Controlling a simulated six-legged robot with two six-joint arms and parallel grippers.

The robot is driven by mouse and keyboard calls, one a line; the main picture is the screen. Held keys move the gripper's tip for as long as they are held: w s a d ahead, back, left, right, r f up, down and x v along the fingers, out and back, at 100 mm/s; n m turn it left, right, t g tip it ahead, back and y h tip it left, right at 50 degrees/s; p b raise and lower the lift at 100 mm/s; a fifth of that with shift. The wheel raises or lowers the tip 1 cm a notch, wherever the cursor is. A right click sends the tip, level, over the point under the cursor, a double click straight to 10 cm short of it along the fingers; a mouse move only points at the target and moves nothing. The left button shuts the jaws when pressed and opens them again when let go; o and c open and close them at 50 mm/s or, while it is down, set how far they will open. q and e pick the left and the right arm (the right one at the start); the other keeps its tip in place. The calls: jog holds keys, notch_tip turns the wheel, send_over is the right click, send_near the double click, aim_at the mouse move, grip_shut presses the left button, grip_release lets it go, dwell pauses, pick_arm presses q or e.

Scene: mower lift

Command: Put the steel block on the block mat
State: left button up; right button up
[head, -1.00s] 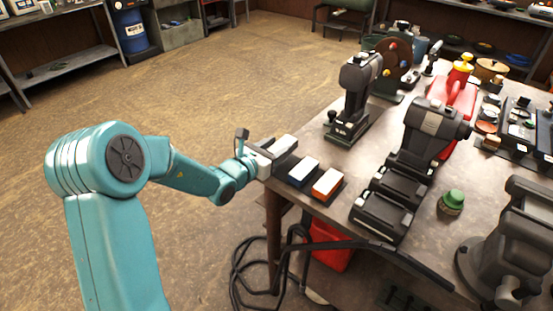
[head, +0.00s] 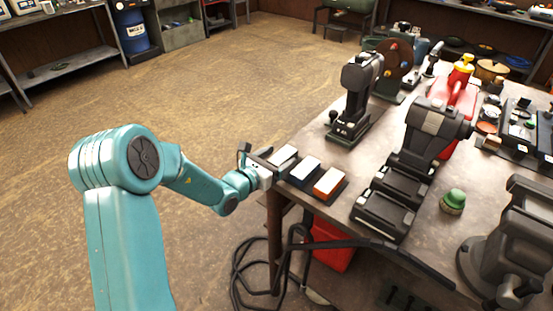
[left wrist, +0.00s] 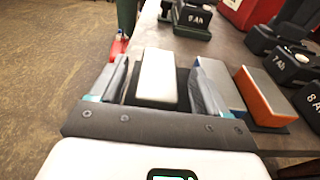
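The steel block (head: 284,154), with a pale top, sits level at the left end of a row of blocks near the table's edge. In the left wrist view it shows as a pale-topped block (left wrist: 157,76) between my finger pads. A dark mat (left wrist: 184,84) shows beside and under it. My left gripper (head: 269,162) is around the block; in the left wrist view the fingers (left wrist: 158,92) stand apart with a gap on each side. The block's lower part is partly hidden. My right gripper is not in view.
A blue-sided block (head: 305,170) and an orange block (head: 328,183) stand just right of the steel block. Dark tool batteries (head: 382,216), a drill-like tool (head: 355,95) and a green-capped item (head: 452,200) occupy the table. Floor left of the table is open.

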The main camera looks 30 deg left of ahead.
pick_arm(q)
jog(key=shift+r, duration=0.2)
jog(key=shift+s+a+f, duration=0.1)
jog(key=shift+s, duration=0.15)
jog(key=s+r+b, duration=0.1)
jog(key=s+r, duration=0.1)
jog(key=s, duration=0.8)
jog(key=s+d+f+m+g+h, duration=0.1)
jog(key=s+d+f+m+g, duration=0.4)
jog(key=d+f+m, duration=0.3)
jog(key=s+d+f+m+g, duration=0.5)
jog(key=s+d+f+m, duration=0.2)
jog(key=f+m, duration=0.6)
jog(key=s+d+f+m+g+h, duration=0.1)
jog(key=s+d+f+m+g, duration=0.5)
jog(key=d+f+m, duration=0.2)
notch_tip(320, 180, down, 2)
jog(key=m, duration=0.4)
jog(key=shift+s+d+f+h, duration=0.15)
jog(key=shift+s+d+h, duration=0.15)
jog(key=shift+d, duration=0.1)
